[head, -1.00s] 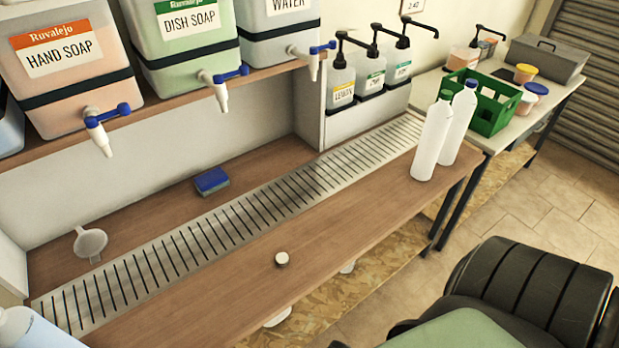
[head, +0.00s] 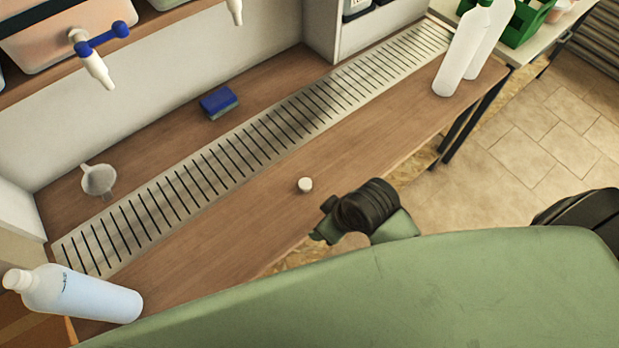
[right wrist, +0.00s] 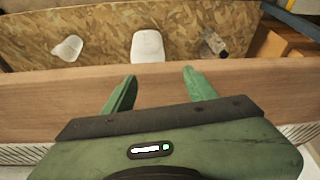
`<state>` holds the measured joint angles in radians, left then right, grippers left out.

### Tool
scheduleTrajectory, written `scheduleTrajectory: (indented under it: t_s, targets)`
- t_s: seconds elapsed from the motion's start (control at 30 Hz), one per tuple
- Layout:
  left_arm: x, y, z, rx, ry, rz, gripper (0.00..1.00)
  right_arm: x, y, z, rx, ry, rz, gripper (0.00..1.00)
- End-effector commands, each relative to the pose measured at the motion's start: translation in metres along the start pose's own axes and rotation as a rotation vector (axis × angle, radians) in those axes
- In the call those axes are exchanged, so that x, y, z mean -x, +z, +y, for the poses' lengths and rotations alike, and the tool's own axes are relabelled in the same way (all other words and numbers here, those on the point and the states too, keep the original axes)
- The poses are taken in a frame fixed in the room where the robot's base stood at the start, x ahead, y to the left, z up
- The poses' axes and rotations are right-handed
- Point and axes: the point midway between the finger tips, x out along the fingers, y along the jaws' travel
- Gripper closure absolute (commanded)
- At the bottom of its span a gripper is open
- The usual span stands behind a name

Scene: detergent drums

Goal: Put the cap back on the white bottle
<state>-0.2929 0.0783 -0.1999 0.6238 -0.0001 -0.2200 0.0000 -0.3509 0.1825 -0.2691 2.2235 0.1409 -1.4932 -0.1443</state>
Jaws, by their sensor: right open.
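A small round white cap (head: 305,185) lies on the wooden bench (head: 365,155), near its front edge. A white bottle with a bluish tint (head: 85,294) is at the lower left, seen from above with its white top toward the left; it seems to stand upright. I cannot tell what closes its neck. My right gripper (head: 318,225) is just in front of the bench edge, a little right of and nearer than the cap, apart from it. In the right wrist view its green fingers (right wrist: 158,85) are spread and empty; the cap does not show there. My left gripper is out of view.
Two capped white bottles (head: 462,55) stand at the bench's right end. A slotted drain strip (head: 245,150) runs along the bench. Behind it are a blue sponge (head: 219,102) and a funnel (head: 98,180). A drum tap (head: 98,60) overhangs. Bench around the cap is clear.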

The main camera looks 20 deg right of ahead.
Motion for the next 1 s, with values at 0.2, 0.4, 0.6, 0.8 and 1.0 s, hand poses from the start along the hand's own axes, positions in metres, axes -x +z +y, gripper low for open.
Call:
scheduleTrajectory:
  t_s: [0.2,0.4,0.6,0.8,1.0]
  targets:
    - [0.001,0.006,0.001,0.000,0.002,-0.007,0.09,-0.003,-0.036,-0.016,0.194,-0.061,0.023,0.44]
    - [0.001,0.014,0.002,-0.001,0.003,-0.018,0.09,-0.004,-0.070,-0.031,0.444,-0.121,0.032,0.44]
    - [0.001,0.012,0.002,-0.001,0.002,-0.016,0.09,-0.003,-0.105,-0.033,0.840,-0.174,-0.017,0.44]
    - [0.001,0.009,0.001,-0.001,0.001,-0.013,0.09,0.005,-0.122,-0.002,1.187,-0.203,-0.142,0.44]
    - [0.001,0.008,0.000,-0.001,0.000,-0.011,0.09,0.017,-0.129,0.034,1.368,-0.224,-0.254,0.44]
